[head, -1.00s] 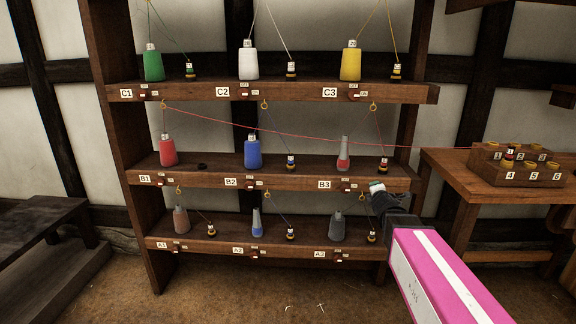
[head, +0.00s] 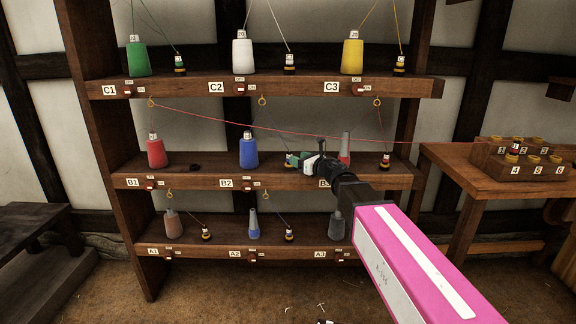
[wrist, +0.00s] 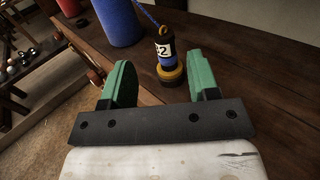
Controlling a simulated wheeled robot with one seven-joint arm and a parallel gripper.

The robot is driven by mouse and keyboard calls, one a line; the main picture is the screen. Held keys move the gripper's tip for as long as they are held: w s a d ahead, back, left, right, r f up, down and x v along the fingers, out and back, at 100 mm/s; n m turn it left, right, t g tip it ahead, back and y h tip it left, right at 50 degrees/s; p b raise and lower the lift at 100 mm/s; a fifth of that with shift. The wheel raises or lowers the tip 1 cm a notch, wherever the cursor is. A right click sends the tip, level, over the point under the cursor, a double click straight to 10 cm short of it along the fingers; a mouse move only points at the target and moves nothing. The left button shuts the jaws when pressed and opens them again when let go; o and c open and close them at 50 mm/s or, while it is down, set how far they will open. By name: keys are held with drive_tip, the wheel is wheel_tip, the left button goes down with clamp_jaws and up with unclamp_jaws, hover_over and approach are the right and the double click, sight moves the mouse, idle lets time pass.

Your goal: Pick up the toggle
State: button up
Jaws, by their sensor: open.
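A small toggle (wrist: 167,56) with a dark top, a white label ending in 2, a blue band and a yellow-and-black base stands upright on the middle shelf. A blue cord rises from it. In the head view this toggle (head: 289,161) is partly hidden by my gripper (head: 304,161). In the wrist view my gripper (wrist: 160,72) is open, its two green fingers pointing towards the toggle. The toggle appears between the fingertips, nearer the right one. I cannot tell whether either finger touches it.
A blue spool (head: 249,152) stands close left of the toggle, and a grey-red spool (head: 345,148) is behind my arm to the right. A red cord (head: 300,133) runs across above the middle shelf to a wooden block (head: 545,172) on the right table.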

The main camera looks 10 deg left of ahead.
drive_tip(key=x, duration=0.8)
drive_tip(key=shift+w+d+r, duration=0.1)
drive_tip(key=shift+w+d, duration=0.05)
drive_tip(key=shift+w, duration=0.2)
clamp_jaws()
